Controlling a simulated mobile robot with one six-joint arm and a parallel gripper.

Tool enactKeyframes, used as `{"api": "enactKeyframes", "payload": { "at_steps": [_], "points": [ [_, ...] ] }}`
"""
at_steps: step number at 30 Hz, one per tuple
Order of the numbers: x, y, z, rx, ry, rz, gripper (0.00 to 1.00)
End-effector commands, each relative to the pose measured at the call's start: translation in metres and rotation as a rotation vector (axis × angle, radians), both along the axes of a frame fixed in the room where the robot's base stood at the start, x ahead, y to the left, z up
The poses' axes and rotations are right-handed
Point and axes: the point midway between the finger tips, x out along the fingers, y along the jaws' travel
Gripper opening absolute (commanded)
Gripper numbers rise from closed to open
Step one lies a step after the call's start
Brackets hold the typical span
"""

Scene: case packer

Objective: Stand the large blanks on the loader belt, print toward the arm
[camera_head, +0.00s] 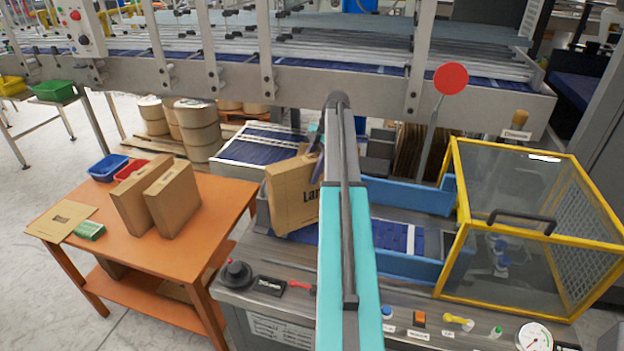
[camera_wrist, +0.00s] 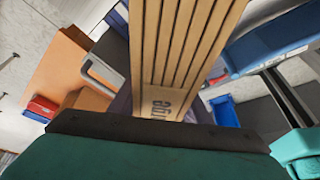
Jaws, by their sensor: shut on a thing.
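A brown cardboard pack of large blanks (camera_head: 290,195) hangs upright and slightly tilted over the left end of the blue loader belt (camera_head: 395,237). Its printed face, with part of "Large" visible, is toward my body camera. My gripper (camera_head: 316,145) is shut on the pack near its upper right; my arm hides part of both. In the wrist view the pack (camera_wrist: 185,45) shows several board edges and a face with print. I cannot tell whether its bottom touches the belt. Two more brown packs (camera_head: 130,203) (camera_head: 172,200) stand on the orange table, no print visible.
Blue side guides (camera_head: 405,192) border the belt. A yellow-framed clear guard (camera_head: 540,225) stands at its right. The orange table (camera_head: 215,210) also holds blue (camera_head: 108,167) and red bins, a flat card and a green box. A steel conveyor frame (camera_head: 300,82) crosses behind.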

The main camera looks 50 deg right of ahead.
Motion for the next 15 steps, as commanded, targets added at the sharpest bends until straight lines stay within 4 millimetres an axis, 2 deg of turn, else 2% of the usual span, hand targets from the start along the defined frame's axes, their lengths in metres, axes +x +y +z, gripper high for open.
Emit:
{"api": "enactKeyframes", "payload": {
  "at_steps": [8, 15],
  "points": [
    [0.0, 0.0, 0.0, 0.001, -0.001, 0.0, 0.0],
    [-0.001, 0.0, -0.017, 0.001, 0.0, 0.0, 0.0]
  ]
}}
